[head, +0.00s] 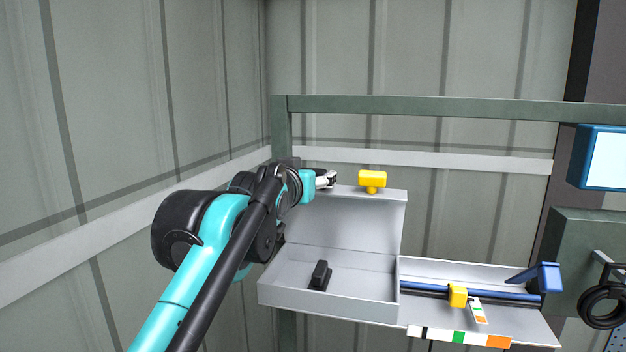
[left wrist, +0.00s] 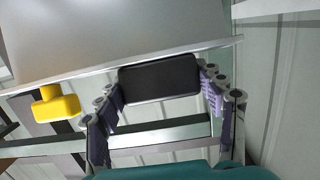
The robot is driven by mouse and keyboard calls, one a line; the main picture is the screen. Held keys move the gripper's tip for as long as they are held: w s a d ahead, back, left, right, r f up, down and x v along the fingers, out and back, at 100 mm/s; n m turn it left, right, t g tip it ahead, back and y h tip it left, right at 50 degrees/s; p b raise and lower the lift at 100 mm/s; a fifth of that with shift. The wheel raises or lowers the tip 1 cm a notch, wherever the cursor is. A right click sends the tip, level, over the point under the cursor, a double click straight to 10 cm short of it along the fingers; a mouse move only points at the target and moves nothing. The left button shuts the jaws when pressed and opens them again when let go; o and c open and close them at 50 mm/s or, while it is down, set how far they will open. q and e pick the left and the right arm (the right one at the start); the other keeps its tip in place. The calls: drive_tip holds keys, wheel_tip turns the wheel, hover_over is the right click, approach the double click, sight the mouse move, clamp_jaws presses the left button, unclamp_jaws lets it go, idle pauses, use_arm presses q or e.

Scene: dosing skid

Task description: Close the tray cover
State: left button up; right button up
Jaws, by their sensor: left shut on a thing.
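The grey tray cover (head: 345,228) stands raised, close to upright, at the back of the open grey tray (head: 330,305). A yellow T-shaped knob (head: 372,181) sits at the cover's top edge; it also shows in the left wrist view (left wrist: 57,107). My left gripper (head: 331,180) is at the cover's top edge, left of the yellow knob. In the left wrist view its fingers (left wrist: 160,90) are on either side of a black block (left wrist: 160,77) at the cover's edge, shut on it. The head view hides this block. My right gripper is not in view.
A black piece (head: 320,275) stands inside the tray. To the right, a shelf holds a blue rod (head: 425,288) with a yellow clamp (head: 458,295) and a blue lever (head: 546,277). A green frame bar (head: 440,107) runs behind and above.

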use_arm(q)
drive_tip(key=shift+s+a+f+b, duration=0.2)
drive_tip(key=shift+s+f, duration=0.15)
drive_tip(key=shift+s, duration=0.3)
drive_tip(key=shift+s+a+f+b, duration=0.1)
drive_tip(key=shift+s+a+f, duration=0.2)
drive_tip(key=shift+s, duration=0.35)
drive_tip(key=shift+s+a+f+b, duration=0.15)
drive_tip(key=shift+s+f, duration=0.25)
drive_tip(key=shift+s, duration=0.25)
drive_tip(key=o, duration=1.4)
drive_tip(key=v, duration=1.2)
